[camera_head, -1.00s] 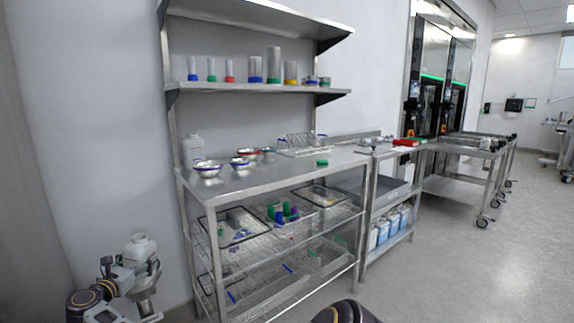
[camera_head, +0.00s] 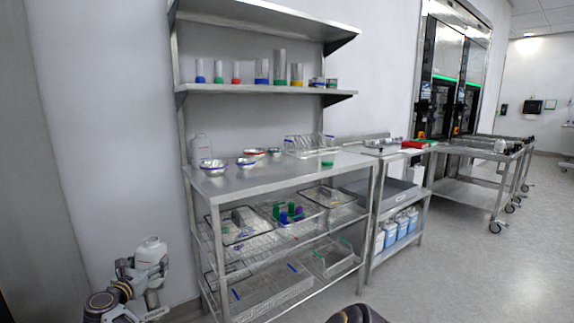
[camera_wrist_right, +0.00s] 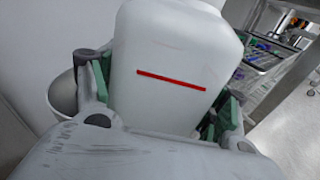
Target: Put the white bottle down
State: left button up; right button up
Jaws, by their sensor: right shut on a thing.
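A white bottle (camera_head: 151,253) is held upright at the lower left of the head view, beside the left end of the steel table. My right gripper (camera_head: 146,275) is shut on it. In the right wrist view the bottle (camera_wrist_right: 175,65) fills the middle, with a red line across its face and green finger pads on both sides. A second white bottle (camera_head: 200,150) stands at the back left of the steel table (camera_head: 262,180). My left gripper is not in view.
Metal bowls (camera_head: 214,167) stand at the table's left end, near the second bottle. A wire rack (camera_head: 310,146) stands further back. The front middle of the tabletop is clear. Wire baskets (camera_head: 240,225) fill the shelves below. A shelf with cylinders (camera_head: 279,66) hangs above.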

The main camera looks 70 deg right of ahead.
jog(key=s+a+f+n+t+y, duration=0.3)
jog(key=s+a+n+y, duration=0.1)
jog(key=a, duration=0.4)
jog(key=s+a+f+n+t+y, duration=0.3)
jog(key=s+a+n+y, duration=0.1)
jog(key=a, duration=0.5)
jog(key=s+a+f+n+t+y, duration=0.4)
jog(key=a+y, duration=0.3)
jog(key=a, duration=0.2)
jog(key=shift+s+a+n+y, duration=0.2)
jog(key=shift+s+n+y, duration=0.1)
jog(key=shift+s+n, duration=0.4)
jog(key=shift+w+a+f, duration=0.1)
jog(key=shift+d, duration=0.3)
